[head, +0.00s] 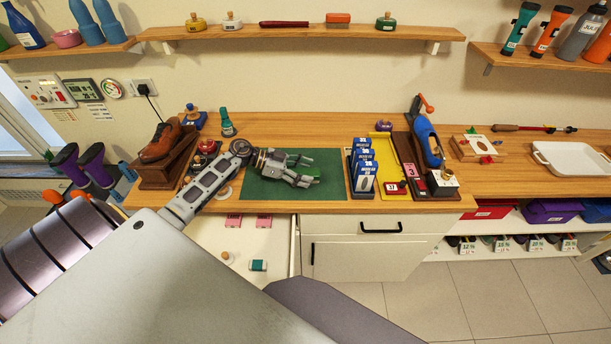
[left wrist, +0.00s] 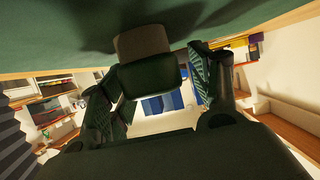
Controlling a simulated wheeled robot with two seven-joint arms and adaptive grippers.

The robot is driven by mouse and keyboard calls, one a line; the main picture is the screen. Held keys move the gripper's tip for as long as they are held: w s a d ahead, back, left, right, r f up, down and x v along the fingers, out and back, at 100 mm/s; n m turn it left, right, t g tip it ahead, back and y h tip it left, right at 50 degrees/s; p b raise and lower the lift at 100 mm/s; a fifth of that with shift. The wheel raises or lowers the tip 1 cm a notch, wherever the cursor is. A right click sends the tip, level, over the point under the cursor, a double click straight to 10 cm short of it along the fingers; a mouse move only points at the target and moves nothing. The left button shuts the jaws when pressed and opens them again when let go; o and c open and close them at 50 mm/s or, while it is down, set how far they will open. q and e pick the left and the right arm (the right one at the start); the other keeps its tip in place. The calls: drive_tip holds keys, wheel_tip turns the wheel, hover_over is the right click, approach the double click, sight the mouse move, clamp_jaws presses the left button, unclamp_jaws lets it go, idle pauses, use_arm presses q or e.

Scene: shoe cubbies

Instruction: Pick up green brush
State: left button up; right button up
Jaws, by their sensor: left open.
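The green brush (head: 312,172) lies on the dark green mat (head: 265,190) on the wooden counter, partly hidden by my left gripper (head: 306,172). In the left wrist view, the brush shows as a green block (left wrist: 152,82) with a grey-brown bristle side (left wrist: 143,44) towards the mat. My left gripper (left wrist: 155,88) is open, with one finger on each side of the brush. A narrow gap shows on the right side of the brush there; I cannot tell whether the left finger touches it. My right gripper is not in view.
Blue-and-white boxes (head: 363,165) and a yellow tray (head: 388,155) stand right of the mat. A brown shoe (head: 160,142) on a wooden stand and a red-topped item (head: 207,147) are to the left. An open drawer (head: 240,245) juts out below. The mat's left part is bare.

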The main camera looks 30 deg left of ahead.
sight(306, 171)
use_arm(q)
drive_tip(key=shift+w+d+f, duration=0.1)
drive_tip(key=shift+d, duration=0.05)
drive_tip(key=shift+c, duration=0.2)
drive_tip(key=c, duration=1.1)
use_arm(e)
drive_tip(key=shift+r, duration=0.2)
use_arm(q)
drive_tip(key=shift+r+p, duration=1.6)
drive_tip(key=shift+p, duration=0.15)
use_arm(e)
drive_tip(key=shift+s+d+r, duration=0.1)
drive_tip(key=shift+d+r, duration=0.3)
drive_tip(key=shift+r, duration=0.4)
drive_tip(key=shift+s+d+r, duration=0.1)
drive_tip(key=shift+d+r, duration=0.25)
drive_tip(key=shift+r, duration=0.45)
use_arm(q)
drive_tip(key=shift+r+p, duration=0.25)
drive_tip(key=shift+p, duration=0.05)
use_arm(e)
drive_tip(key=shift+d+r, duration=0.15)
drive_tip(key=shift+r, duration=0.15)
